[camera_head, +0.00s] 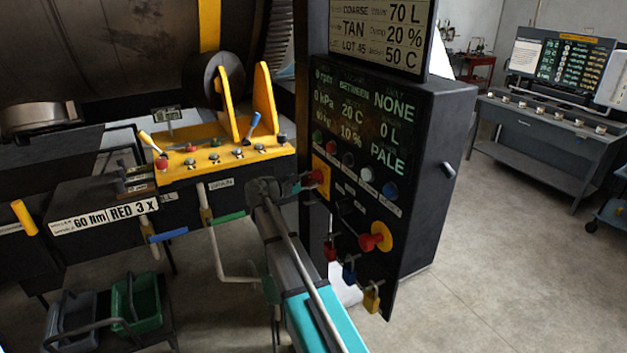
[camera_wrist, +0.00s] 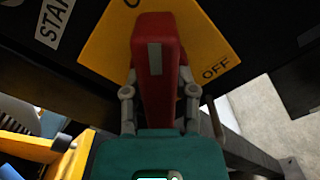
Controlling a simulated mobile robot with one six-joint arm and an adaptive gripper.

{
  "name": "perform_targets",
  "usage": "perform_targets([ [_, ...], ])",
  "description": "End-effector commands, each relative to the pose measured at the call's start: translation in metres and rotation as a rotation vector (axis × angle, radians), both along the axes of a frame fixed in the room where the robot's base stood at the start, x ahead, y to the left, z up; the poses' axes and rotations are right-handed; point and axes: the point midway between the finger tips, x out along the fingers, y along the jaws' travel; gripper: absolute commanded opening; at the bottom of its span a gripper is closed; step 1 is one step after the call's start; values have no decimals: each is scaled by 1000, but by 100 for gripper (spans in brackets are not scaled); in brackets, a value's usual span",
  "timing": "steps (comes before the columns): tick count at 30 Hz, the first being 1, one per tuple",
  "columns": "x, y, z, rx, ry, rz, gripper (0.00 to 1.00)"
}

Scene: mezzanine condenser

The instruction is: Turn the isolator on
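The isolator is a red handle (camera_wrist: 158,60) on a yellow plate (camera_wrist: 208,45) on the dark control cabinet. In the wrist view the handle stands upright in the picture. An "OFF" label is to its right, and a cut-off label starting with "O" is at the top edge. In the head view the red handle (camera_head: 318,176) shows at the cabinet's left side, partly hidden by my gripper (camera_head: 304,183). In the wrist view my gripper (camera_wrist: 159,88) has one finger against each side of the handle and appears shut on it. The fingertips are partly hidden behind the handle.
A red knob on a yellow disc (camera_head: 378,237) sits lower right on the cabinet, with padlocks (camera_head: 349,272) below. A yellow lever panel (camera_head: 215,158) is to the left. Open floor lies right, before a grey desk (camera_head: 545,140).

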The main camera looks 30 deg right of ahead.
Motion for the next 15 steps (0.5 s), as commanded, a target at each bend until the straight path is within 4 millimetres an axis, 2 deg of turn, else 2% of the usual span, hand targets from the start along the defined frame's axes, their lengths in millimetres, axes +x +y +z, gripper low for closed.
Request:
perform_targets([
  [1, 0, 0, 0, 0, 0, 0, 50],
  [4, 0, 0, 0, -1, -1, 1, 69],
  [15, 0, 0, 0, -2, -2, 1, 69],
])
